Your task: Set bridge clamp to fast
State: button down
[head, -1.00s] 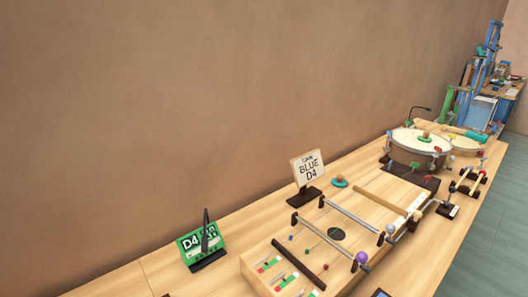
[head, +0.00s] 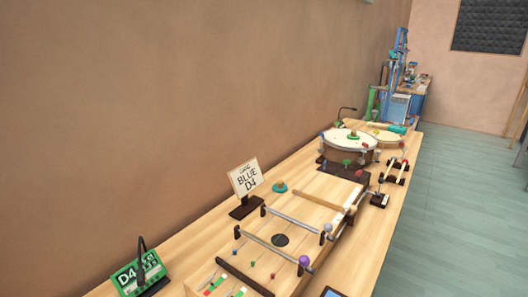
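A wooden string box (head: 318,222) lies on the long bench in the head view. Two grey crossbars (head: 270,249) span it, each between dark end posts. A purple knob (head: 304,260) sits at the right end of the nearer crossbar. A dark bar (head: 245,277) crosses the near end, with small coloured beads on the strings. I cannot tell which of these parts is the bridge clamp, and no "fast" mark is readable. My gripper is not in view.
A card reading "CUE BLUE D4" (head: 247,179) stands behind the box. A green tuner (head: 136,273) showing D4 is at lower left. A drum (head: 348,147) and small percussion pieces stand farther along the bench. The green floor (head: 455,210) to the right is clear.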

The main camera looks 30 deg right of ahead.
aim_at(381, 180)
jog(key=z, duration=1.15)
